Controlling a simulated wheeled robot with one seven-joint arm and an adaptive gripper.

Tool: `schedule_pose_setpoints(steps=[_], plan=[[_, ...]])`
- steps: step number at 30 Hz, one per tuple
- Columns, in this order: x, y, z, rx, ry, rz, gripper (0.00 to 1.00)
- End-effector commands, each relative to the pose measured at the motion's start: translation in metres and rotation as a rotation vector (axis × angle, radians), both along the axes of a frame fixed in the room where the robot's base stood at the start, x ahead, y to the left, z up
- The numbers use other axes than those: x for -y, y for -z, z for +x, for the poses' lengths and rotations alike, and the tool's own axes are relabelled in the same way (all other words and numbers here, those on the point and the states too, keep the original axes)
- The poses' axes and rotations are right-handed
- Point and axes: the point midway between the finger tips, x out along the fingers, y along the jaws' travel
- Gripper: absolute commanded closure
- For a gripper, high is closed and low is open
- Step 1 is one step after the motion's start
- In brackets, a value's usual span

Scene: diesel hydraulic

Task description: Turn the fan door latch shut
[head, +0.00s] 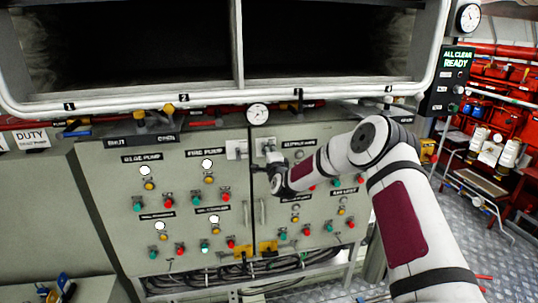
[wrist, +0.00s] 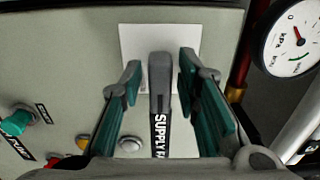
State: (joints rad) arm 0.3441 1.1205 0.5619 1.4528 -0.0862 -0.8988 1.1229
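A grey latch handle (wrist: 160,85) stands on a white square plate (wrist: 131,42) in the wrist view. A black label reading "SUPPLY F..." (wrist: 160,135) shows just below it, partly hidden. My gripper (wrist: 160,82) is open, with one green-padded finger on each side of the handle; I see a gap on both sides, so it does not appear to grip. In the head view, my gripper (head: 262,168) is at the cabinet front, just below the right-hand white plate (head: 265,146). The handle is too small there to read its angle.
A pressure gauge (head: 257,114) sits above the plates; it also shows in the wrist view (wrist: 292,38). A second white plate (head: 236,149) is just left. Rows of lamps and buttons cover the panel (head: 120,190). White pipe (head: 200,100) runs above.

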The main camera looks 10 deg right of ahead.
Motion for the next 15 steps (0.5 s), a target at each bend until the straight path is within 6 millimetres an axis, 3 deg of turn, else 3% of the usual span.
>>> schedule_pose_setpoints(steps=[15], plan=[[0.0,0.001,0.011,0.002,0.001,0.0,0.71]])
